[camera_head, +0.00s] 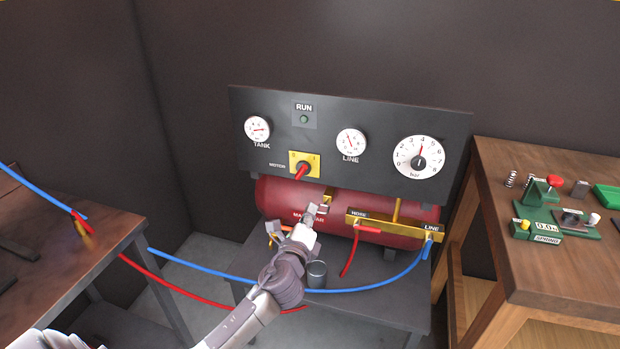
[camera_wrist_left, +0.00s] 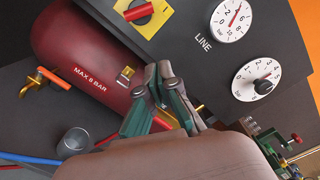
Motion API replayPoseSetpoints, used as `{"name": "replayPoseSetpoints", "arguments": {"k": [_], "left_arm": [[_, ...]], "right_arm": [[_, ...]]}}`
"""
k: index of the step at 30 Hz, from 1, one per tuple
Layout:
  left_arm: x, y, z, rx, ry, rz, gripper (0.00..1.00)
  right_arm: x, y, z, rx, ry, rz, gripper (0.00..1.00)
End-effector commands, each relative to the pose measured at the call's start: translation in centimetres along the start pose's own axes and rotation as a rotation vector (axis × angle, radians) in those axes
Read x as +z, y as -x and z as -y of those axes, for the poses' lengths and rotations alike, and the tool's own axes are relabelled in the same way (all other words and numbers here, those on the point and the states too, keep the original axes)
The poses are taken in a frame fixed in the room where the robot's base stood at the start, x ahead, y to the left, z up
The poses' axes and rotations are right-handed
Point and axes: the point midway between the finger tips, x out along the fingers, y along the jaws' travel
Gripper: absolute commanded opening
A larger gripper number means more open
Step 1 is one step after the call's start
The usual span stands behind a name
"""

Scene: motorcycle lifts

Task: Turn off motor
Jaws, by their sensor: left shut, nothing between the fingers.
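The motor switch is a red handle (camera_head: 302,171) on a yellow plate (camera_head: 313,160) marked 0 and 1, low on the dark panel (camera_head: 380,121). The handle slants, its upper end near the plate's middle and its lower end to the left. In the left wrist view the red handle (camera_wrist_left: 138,12) shows at the top. My left gripper (camera_head: 318,209) is shut and empty, below and slightly right of the switch, in front of the red tank (camera_head: 400,214). In the left wrist view its fingers (camera_wrist_left: 160,98) show beside the tank, apart from the switch. My right gripper is not in view.
The panel carries a RUN lamp (camera_head: 304,119), a TANK gauge (camera_head: 257,129), a LINE gauge (camera_head: 351,142) and a large bar gauge (camera_head: 418,157). A brass manifold (camera_head: 391,227) with red and blue hoses sits below. Wooden tables (camera_head: 545,263) stand left and right.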

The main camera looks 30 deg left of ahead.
Motion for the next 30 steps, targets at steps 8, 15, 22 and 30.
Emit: {"name": "replayPoseSetpoints", "arguments": {"k": [8, 15, 22, 30], "left_arm": [[0.1, -2.9, 0.1, 0.000, 0.002, 0.001, 0.00], [0.1, -8.1, 0.1, 0.000, 0.002, 0.001, 0.00], [2.1, -10.5, 0.2, 0.002, -0.001, 0.000, 0.00], [3.8, -10.9, 0.0, 0.002, 0.001, -0.002, 0.00]], "right_arm": [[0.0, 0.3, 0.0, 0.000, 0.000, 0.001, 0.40], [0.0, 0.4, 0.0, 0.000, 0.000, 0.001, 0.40], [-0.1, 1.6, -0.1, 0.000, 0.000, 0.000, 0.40], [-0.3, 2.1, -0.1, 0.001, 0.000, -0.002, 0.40]]}}
